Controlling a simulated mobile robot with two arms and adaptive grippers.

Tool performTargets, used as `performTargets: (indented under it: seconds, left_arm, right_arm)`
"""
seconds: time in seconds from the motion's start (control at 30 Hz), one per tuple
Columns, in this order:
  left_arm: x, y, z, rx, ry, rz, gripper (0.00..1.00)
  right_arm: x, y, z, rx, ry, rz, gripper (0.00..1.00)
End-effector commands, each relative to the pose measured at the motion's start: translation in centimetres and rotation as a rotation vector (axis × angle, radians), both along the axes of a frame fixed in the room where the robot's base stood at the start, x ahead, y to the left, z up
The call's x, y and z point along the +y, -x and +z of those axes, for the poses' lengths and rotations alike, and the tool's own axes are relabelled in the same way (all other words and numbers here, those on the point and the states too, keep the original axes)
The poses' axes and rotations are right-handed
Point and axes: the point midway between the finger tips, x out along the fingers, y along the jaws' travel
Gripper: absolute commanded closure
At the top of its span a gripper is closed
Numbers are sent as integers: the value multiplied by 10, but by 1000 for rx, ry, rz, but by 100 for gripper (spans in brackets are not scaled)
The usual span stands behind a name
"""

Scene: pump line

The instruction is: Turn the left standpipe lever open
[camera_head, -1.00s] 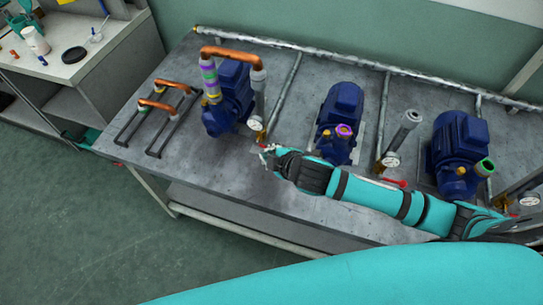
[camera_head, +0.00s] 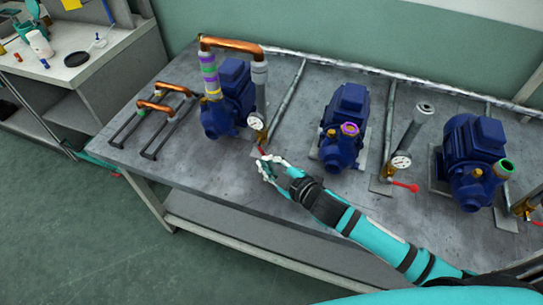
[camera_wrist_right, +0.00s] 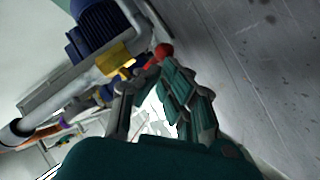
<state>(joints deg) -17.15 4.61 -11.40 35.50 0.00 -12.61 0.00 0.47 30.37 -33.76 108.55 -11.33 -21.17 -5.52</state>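The left standpipe (camera_head: 260,92) is a grey upright pipe beside the leftmost blue pump, with a round white gauge (camera_head: 255,121) low on it. Its red lever (camera_head: 262,151) points towards the bench's front edge. In the right wrist view the lever's red knob (camera_wrist_right: 163,51) shows just beyond the fingertips, with the brass valve (camera_wrist_right: 113,61) to its left. My right gripper (camera_head: 269,167) is open, its fingers just in front of the lever; it also shows in the right wrist view (camera_wrist_right: 152,80). I cannot tell whether a finger touches the knob. My left gripper is not in view.
A second standpipe (camera_head: 413,132) with a red lever (camera_head: 405,186) stands right of the middle pump (camera_head: 345,120). Another pump (camera_head: 470,150) is farther right. Copper-topped pipe pieces (camera_head: 155,107) lie on a rack at left. The bench front left is clear.

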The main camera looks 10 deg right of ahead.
Motion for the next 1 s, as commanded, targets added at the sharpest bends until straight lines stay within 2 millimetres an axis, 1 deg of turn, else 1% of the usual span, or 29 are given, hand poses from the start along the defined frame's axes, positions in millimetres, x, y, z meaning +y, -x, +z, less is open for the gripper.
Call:
performTargets:
  seconds: [0.07, 0.43, 1.0]
  left_arm:
    - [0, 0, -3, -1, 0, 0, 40]
    - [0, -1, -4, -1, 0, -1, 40]
    - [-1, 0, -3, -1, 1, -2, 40]
  right_arm:
    - [1, 0, -5, -24, -45, -4, 100]
    - [7, -4, -7, -29, -41, 1, 100]
    - [10, -6, -9, -28, -41, 2, 100]
